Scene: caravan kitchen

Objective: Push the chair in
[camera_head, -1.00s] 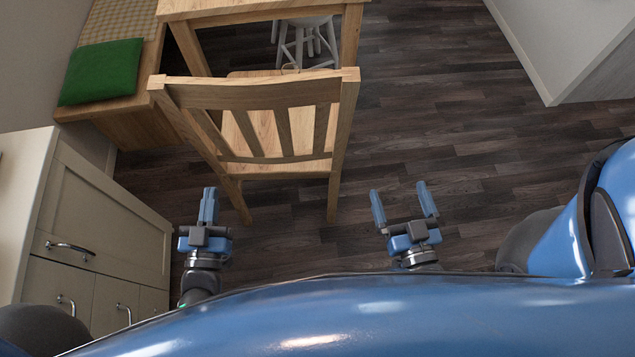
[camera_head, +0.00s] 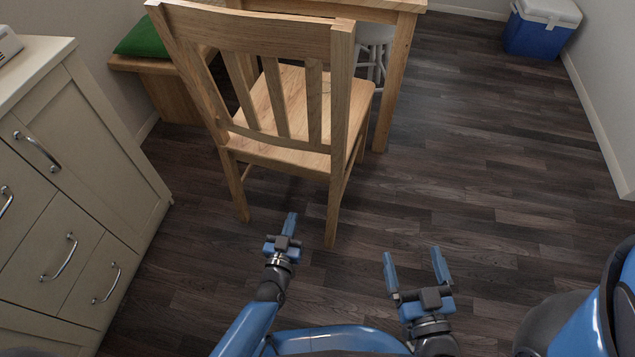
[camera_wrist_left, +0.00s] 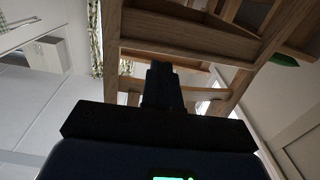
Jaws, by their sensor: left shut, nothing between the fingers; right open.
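The wooden chair (camera_head: 255,40) stands upright with its slatted back towards me. Its seat (camera_head: 290,100) faces the wooden table (camera_head: 404,45) and lies partly beside or under its near edge; the exact overlap is hidden by the chair back. My left gripper (camera_head: 290,222) is shut and empty, just in front of the chair's near legs in the head view; I cannot tell if it touches. In the left wrist view, its dark fingers (camera_wrist_left: 162,85) point up at the chair's wooden underside (camera_wrist_left: 190,35). My right gripper (camera_head: 415,262) is open and empty, right of the chair.
A cream cabinet (camera_head: 75,200) with metal handles stands at the left. A bench with a green cushion (camera_head: 150,38) is behind it. A white stool (camera_head: 376,45) is under the table. A blue cooler (camera_head: 540,30) stands far right. Dark floor (camera_head: 490,170) at the right is clear.

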